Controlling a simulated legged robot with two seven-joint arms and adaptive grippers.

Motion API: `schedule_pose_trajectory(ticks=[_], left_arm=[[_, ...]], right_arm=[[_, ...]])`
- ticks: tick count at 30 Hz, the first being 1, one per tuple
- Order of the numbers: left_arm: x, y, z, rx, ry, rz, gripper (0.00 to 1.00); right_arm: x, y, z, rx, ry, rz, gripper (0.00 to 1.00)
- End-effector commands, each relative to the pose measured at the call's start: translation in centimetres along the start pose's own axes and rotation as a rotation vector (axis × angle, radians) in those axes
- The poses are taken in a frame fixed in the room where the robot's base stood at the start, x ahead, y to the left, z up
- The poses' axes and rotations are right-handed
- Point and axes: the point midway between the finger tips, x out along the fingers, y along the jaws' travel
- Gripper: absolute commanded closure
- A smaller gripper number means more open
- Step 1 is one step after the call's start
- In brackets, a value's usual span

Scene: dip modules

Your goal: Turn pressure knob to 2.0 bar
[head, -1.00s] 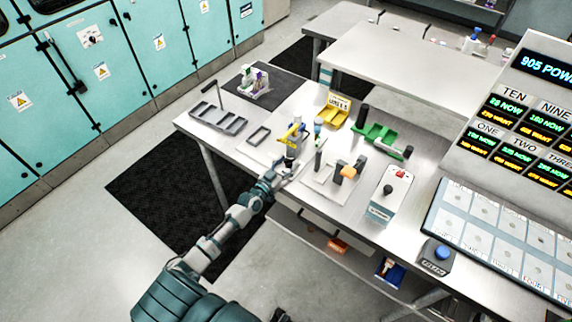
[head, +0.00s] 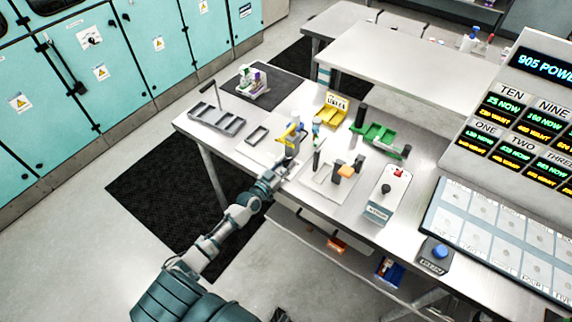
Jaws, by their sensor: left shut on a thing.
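A small upright device (head: 290,140) with a yellow top and a dark body stands on a pale sheet near the front of the workbench. My left gripper (head: 283,166) is at the foot of this device on its near side, shut on a small part there. I take this part to be the pressure knob; it is mostly hidden by the fingers. Any scale or pressure reading is too small to read. My right gripper does not show.
The workbench (head: 232,152) also holds a grey tray (head: 217,122), a yellow bin (head: 331,114), a green holder (head: 381,136), an orange-topped fixture (head: 346,171) and a white box with a red button (head: 387,195). A panel with lit displays (head: 520,110) stands at right.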

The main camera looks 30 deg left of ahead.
Motion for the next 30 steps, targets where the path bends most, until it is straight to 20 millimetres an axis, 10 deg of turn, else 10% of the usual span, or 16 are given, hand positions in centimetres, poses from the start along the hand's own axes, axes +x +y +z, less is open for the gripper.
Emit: schedule_pose_trajectory(ticks=[14,15,18,30], left_arm=[[0.00,-0.23,-0.23,0.000,0.005,-0.004,1.00],[0.00,-0.24,-0.24,0.000,0.006,-0.005,0.65],[0.00,-0.20,-0.21,0.000,0.005,-0.004,0.43],[-0.75,-0.06,-0.01,0.000,0.001,-0.001,0.43]], right_arm=[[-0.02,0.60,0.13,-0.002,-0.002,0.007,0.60],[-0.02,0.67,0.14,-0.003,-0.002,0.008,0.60],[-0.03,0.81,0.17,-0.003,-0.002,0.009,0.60],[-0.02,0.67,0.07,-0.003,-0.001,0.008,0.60]])
